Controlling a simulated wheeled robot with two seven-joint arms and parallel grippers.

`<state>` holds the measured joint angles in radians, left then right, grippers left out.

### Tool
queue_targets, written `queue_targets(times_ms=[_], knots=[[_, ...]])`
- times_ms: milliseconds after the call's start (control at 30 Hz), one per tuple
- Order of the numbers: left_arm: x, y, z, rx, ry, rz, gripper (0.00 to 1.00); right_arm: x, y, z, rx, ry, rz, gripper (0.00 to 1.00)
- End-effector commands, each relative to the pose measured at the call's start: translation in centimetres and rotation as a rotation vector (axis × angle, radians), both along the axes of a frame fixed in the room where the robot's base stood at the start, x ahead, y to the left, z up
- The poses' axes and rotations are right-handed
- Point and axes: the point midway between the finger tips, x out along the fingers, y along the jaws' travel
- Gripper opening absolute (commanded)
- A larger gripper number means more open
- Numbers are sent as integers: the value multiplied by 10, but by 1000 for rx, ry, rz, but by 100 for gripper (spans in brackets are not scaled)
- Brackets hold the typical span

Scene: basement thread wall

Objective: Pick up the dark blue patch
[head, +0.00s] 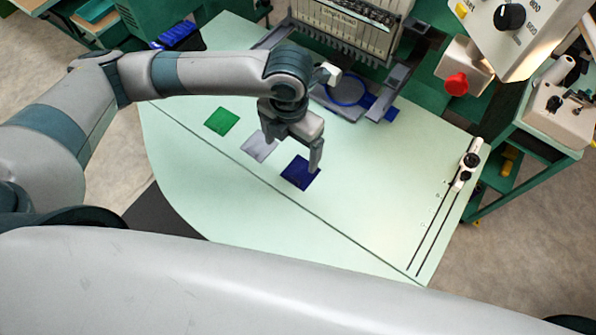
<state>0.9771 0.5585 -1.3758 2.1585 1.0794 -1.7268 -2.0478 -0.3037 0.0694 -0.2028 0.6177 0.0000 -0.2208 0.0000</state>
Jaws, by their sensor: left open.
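The dark blue patch (297,175) lies flat on the pale green table (365,215), near the dark line that crosses the top. My left gripper (294,160) points down over the patch, and one finger overlaps the patch's right side in the picture. The gripper is open with nothing seen between its fingers. I cannot tell whether its fingertips touch the patch or hang just above it. My right gripper is not in view.
A grey-lilac patch (258,148) and a green patch (222,121) lie left of the blue one. An embroidery machine with a blue hoop (347,90) stands behind. A slider rail (446,205) runs along the right edge. The front of the table is clear.

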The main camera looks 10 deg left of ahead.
Motion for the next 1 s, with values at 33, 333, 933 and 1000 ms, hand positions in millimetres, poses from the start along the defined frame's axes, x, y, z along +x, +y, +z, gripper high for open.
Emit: queue_targets(times_ms=[33, 333, 933, 1000], knots=[[-1, 0, -8, 1, 4, 3, 88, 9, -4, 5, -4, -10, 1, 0], [-1, 0, -61, 0, 3, 3, 88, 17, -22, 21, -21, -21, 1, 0], [0, 0, -87, 0, -1, 0, 88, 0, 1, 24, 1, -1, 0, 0], [-1, 0, -89, -1, 0, 1, 88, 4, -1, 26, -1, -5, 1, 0]])
